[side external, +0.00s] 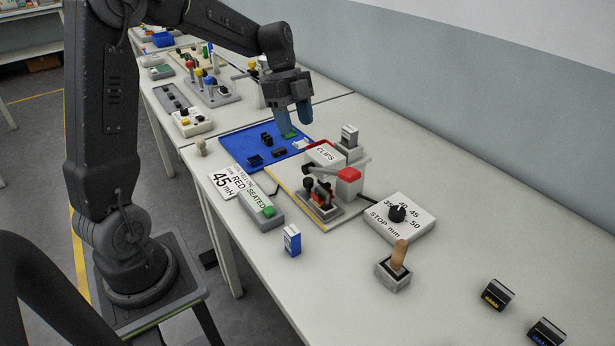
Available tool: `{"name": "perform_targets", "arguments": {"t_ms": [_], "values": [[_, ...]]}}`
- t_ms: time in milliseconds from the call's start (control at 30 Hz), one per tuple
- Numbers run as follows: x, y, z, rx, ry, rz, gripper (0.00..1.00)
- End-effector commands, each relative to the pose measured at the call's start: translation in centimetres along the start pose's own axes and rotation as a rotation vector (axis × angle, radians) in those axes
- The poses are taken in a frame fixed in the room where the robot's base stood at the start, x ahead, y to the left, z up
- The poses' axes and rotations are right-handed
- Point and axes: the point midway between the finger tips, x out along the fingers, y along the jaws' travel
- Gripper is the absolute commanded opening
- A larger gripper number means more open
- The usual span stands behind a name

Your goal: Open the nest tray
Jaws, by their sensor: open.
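My gripper (293,122) points down over the blue mat (235,140), its fingertips just above or at a small green piece (289,134). The fingers stand apart, and I cannot tell whether they touch the green piece. To the right of the mat, a press-like fixture (322,212) with red and dark parts stands on a pale board (285,192) with a yellow edge. This fixture seems to hold the nest. I cannot tell which part is its tray, or whether that tray is open or shut. My gripper is apart from the fixture.
Several black connectors lie on the mat. A red CLIPS bin (325,153), a red-topped block (348,184), a grey SEATED box (258,205), a STOP dial box (399,217), a blue-white carton (292,240) and a wooden-handled tool (398,255) stand nearby.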

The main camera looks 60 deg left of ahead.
Motion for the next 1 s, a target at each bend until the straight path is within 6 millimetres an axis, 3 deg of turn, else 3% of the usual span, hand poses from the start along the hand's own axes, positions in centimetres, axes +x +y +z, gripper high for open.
{"name": "perform_targets", "arguments": {"t_ms": [100,200,433,800,1000], "values": [[1.0,-1.5,2.1,0.108,0.046,0.025,0.54],[1.4,-2.0,2.9,0.162,0.065,0.03,0.54],[3.4,-2.1,2.9,0.183,0.073,0.034,0.54],[10.8,-1.7,2.4,0.182,0.071,0.037,0.54],[13.8,-1.6,2.2,0.181,0.07,0.034,0.54]]}}
